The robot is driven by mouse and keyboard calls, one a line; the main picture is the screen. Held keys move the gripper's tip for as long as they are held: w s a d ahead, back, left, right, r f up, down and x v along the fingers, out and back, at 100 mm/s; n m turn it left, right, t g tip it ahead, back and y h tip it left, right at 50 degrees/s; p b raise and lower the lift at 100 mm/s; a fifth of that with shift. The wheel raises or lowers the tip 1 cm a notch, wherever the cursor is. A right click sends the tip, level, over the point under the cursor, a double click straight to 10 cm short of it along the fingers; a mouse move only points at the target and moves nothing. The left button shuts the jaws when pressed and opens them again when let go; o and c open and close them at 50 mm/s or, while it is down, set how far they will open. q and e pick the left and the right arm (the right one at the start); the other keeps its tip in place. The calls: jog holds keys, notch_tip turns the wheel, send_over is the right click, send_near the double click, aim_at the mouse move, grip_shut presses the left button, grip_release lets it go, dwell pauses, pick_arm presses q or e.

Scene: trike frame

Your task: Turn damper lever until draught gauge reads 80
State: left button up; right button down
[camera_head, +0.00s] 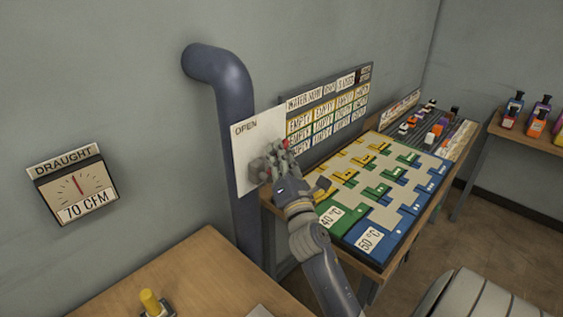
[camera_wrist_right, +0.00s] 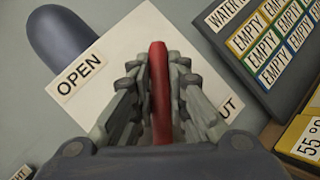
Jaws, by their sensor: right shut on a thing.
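The draught gauge (camera_head: 75,184) hangs on the wall at the left of the head view. Its readout says 70 CFM and its red needle points up, slightly left. The damper plate (camera_head: 243,148) is a white panel on the blue-grey pipe, marked OPEN at its upper left. My right gripper (camera_head: 275,162) is at the plate. In the right wrist view the red damper lever (camera_wrist_right: 159,90) stands between the fingers, and the gripper (camera_wrist_right: 158,100) is shut on it. A label ending in UT shows at the plate's right. My left gripper is not in view.
The blue-grey pipe (camera_head: 225,80) runs down the wall behind the plate. A board with EMPTY labels (camera_head: 330,115) and a table with coloured trays (camera_head: 385,185) stand close to the right of my arm. A wooden table (camera_head: 205,270) with a yellow knob (camera_head: 150,302) is at the front.

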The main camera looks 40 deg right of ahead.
jog(key=shift+r+n, duration=0.15)
jog(key=shift+n, duration=0.15)
jog(key=c, duration=1.5)
grip_release()
jog(key=shift+c, duration=0.2)
jog(key=shift+a, duration=0.1)
jog(key=shift+s+a+f, duration=0.1)
jog(key=shift+s+f, duration=0.15)
jog(key=shift+s, duration=0.05)
jog(key=v, duration=0.6)
jog(key=shift+s, duration=0.35)
jog(key=shift+a+f, duration=0.1)
